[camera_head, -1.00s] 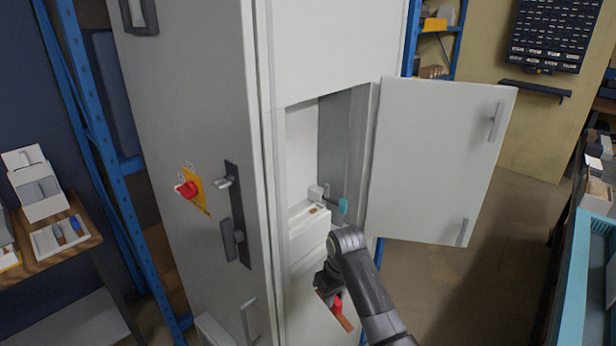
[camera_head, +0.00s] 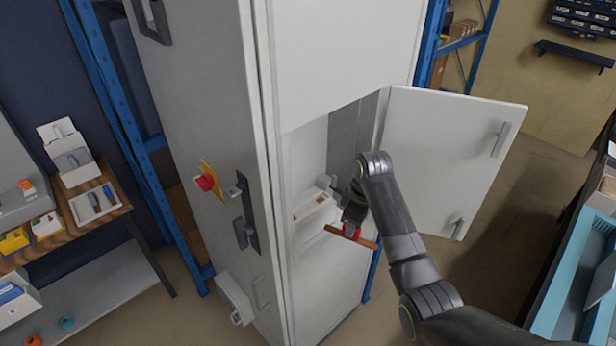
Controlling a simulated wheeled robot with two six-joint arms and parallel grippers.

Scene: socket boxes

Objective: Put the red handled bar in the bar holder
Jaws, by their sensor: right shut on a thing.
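My right gripper (camera_head: 352,220) is shut on the red handle of the red handled bar (camera_head: 366,243). The bar is orange-brown and tilts slightly down to the right. It is held in front of the open cabinet compartment, near the compartment's lower edge. The gripper hides part of the handle and of the compartment behind. A white box-like fixture (camera_head: 234,298) is low on the cabinet's left side; I cannot tell whether it is the bar holder. My left gripper is not in view.
The tall grey cabinet (camera_head: 345,50) has its small door (camera_head: 450,150) swung open to the right of my arm. A white block (camera_head: 310,205) is inside the compartment. A wooden shelf (camera_head: 80,237) stands left.

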